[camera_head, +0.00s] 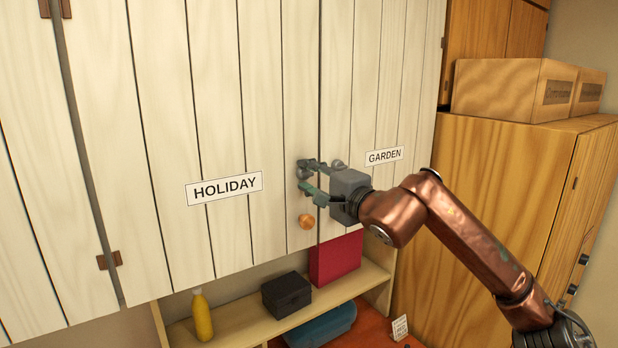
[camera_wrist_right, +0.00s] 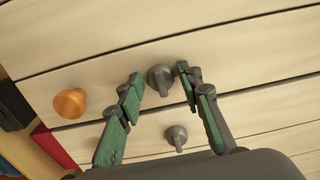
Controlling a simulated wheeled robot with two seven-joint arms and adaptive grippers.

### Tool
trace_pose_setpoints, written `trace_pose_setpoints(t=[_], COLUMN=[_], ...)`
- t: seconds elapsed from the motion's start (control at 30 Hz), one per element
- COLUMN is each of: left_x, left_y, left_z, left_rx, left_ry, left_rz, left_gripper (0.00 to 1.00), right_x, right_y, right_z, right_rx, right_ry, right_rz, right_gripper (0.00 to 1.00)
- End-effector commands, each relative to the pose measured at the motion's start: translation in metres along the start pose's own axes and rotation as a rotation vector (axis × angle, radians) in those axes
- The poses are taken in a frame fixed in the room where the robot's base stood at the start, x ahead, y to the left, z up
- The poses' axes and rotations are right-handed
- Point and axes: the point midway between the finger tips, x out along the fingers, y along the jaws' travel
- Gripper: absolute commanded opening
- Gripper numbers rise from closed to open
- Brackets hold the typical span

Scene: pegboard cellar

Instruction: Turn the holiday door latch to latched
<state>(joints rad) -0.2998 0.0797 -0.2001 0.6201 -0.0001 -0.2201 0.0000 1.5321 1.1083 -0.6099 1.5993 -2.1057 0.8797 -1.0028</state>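The holiday door (camera_head: 235,110) is closed, with pale boards and a HOLIDAY sign (camera_head: 225,189). In the wrist view a grey latch knob (camera_wrist_right: 160,78) with a raised ridge sits on its boards. My right gripper (camera_wrist_right: 160,77) is open around this knob, one green-padded finger on each side, with a gap visible at both. In the head view the right gripper (camera_head: 304,177) is at the door's right edge and hides most of the knob. A second grey knob (camera_wrist_right: 176,136) is on the neighbouring GARDEN door (camera_head: 375,80). My left gripper is out of view.
An orange round knob (camera_head: 306,221) sits just below the right gripper. Under the doors a shelf holds a yellow bottle (camera_head: 202,316), a black box (camera_head: 286,294) and a red box (camera_head: 336,259). A wooden cabinet (camera_head: 505,190) with cardboard boxes (camera_head: 512,88) stands at right.

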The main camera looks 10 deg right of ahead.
Motion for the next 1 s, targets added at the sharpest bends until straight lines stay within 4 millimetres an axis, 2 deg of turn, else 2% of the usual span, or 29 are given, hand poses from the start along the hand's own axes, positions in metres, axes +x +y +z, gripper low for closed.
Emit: trace_pose_setpoints(t=[0.33,0.47,0.57,0.8,1.0], left_x=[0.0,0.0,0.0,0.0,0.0], left_y=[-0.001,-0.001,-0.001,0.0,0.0], left_z=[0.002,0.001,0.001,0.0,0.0], left_rx=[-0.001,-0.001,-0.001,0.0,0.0], left_ry=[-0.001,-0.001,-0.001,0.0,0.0], left_rz=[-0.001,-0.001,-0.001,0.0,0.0], left_gripper=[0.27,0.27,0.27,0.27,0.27], right_x=[-0.001,-0.01,-0.026,-0.076,-0.108], right_y=[0.0,-0.001,-0.001,0.0,0.0], right_z=[0.0,-0.001,-0.001,-0.002,-0.002], right_rx=[0.001,0.0,-0.002,-0.001,0.001], right_ry=[0.0,0.0,0.0,0.003,0.002], right_rz=[-0.001,-0.001,-0.002,-0.002,0.0], right_gripper=[0.4,0.4,0.4,0.4,0.4])
